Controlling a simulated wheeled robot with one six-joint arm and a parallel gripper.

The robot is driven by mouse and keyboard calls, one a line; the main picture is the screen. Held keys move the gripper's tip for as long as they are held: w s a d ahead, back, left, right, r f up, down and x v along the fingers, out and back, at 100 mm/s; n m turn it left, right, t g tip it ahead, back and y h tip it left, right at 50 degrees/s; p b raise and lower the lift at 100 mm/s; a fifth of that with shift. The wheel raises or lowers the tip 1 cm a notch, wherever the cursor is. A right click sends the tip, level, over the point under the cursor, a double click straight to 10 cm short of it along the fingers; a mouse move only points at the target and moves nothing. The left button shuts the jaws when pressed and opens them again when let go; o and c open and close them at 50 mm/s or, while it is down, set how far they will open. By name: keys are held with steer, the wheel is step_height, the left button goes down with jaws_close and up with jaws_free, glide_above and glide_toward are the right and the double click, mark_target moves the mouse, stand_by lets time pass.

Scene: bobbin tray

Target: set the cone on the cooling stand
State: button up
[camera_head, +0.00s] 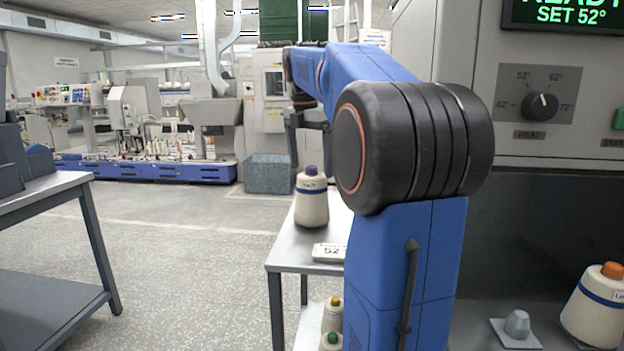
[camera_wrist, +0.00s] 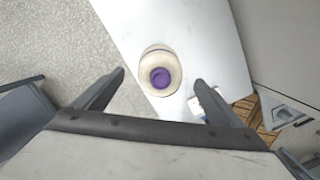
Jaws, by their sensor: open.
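A cream yarn cone (camera_head: 311,205) with a purple tip and a blue band stands upright on a light side table (camera_head: 285,255). In the wrist view the same cone (camera_wrist: 158,58) shows from above, near the gap between my fingertips. My gripper (camera_wrist: 161,80) is open and empty, with a finger on either side; the cone is not held. In the head view my gripper is partly hidden by my arm. A grey stub on a flat plate (camera_head: 517,324), possibly the cooling stand, is at the lower right. Beside it a cone (camera_head: 595,308) with an orange tip leans.
A small card reading 52 (camera_head: 328,252) lies on the side table. More cones (camera_head: 332,315) stand on its lower shelf. A machine panel with a heat dial (camera_head: 540,106) is at the right; its display reads SET 52°. A grey bench (camera_head: 50,200) is at the left, with open floor between.

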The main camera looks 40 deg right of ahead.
steer(key=shift+a+r, duration=0.15)
steer(key=shift+r, duration=1.05)
steer(key=shift+a+r, duration=0.15)
steer(key=shift+r, duration=1.05)
steer(key=shift+s, duration=0.1)
